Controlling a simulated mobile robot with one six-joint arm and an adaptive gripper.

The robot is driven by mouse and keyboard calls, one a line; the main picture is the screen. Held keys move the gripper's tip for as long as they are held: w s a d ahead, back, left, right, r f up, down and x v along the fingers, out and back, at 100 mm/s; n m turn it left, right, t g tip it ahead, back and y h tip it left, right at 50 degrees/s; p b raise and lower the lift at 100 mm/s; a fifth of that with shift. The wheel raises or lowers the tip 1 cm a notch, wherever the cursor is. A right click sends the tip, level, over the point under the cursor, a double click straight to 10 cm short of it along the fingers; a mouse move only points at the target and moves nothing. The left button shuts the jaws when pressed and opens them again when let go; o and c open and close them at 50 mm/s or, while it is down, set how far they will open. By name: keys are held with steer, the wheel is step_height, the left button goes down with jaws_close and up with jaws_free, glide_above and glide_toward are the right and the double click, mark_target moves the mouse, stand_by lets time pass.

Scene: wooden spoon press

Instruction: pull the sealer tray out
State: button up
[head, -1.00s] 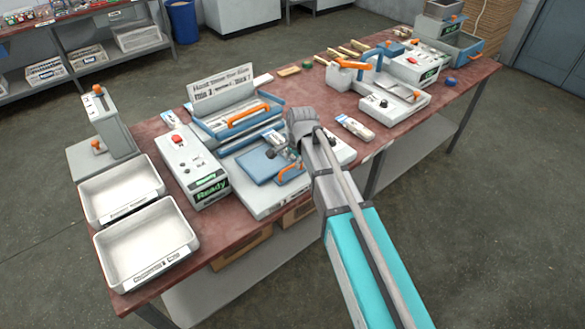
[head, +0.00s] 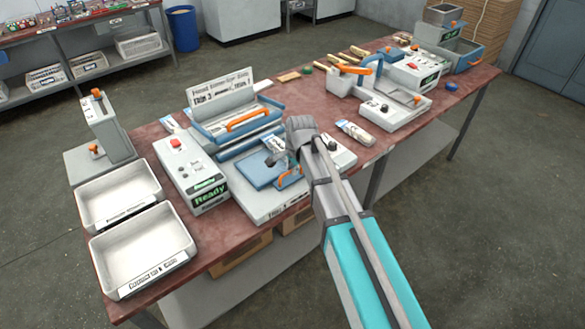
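The sealer has a grey base (head: 253,204) and a raised blue-edged lid with an orange handle (head: 247,120). Its blue sealer tray (head: 259,171) lies flat on the base, in front of the lid. My gripper (head: 283,168) reaches down from the right and is right at this handle. My wrist and fingers hide part of the tray and handle. I cannot tell whether the fingers touch or grip the handle.
A control box (head: 191,172) showing "Ready" stands left of the sealer. Two white bins (head: 143,250) are at the table's left end. A small packet (head: 355,132) and another machine (head: 396,108) are on the right. The reddish table (head: 208,256) has a little free room in front.

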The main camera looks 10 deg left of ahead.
jaws_close()
steer(key=shift+s+d, duration=1.45)
steer(key=shift+d, duration=0.2)
steer(key=o, duration=0.6)
jaws_free()
steer(key=shift+d, duration=0.1)
steer(key=shift+w, duration=0.1)
